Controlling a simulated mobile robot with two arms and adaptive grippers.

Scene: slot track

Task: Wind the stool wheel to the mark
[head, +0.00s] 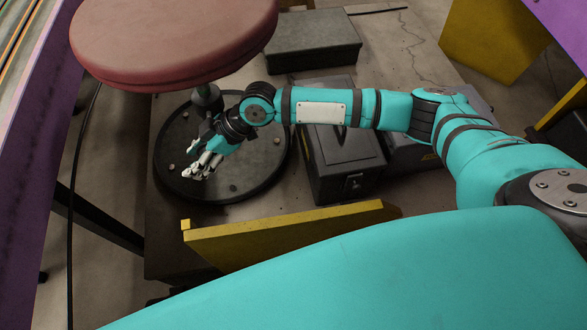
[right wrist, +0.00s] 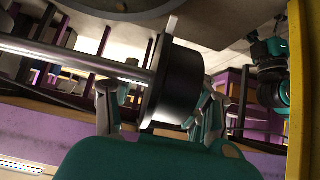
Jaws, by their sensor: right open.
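My right gripper (head: 203,162) is open, low over the black base beside the post. In the wrist view its fingers are on either side of the black wheel; I cannot tell whether they touch it. I cannot make out the mark. My left gripper is not in view.
A yellow board (head: 290,235) with a small yellow block (head: 186,225) stands in front of the base. A dark metal box (head: 342,160) is right of it, and a grey case (head: 313,42) is behind. Small studs dot the base. A purple panel (head: 45,150) is at left.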

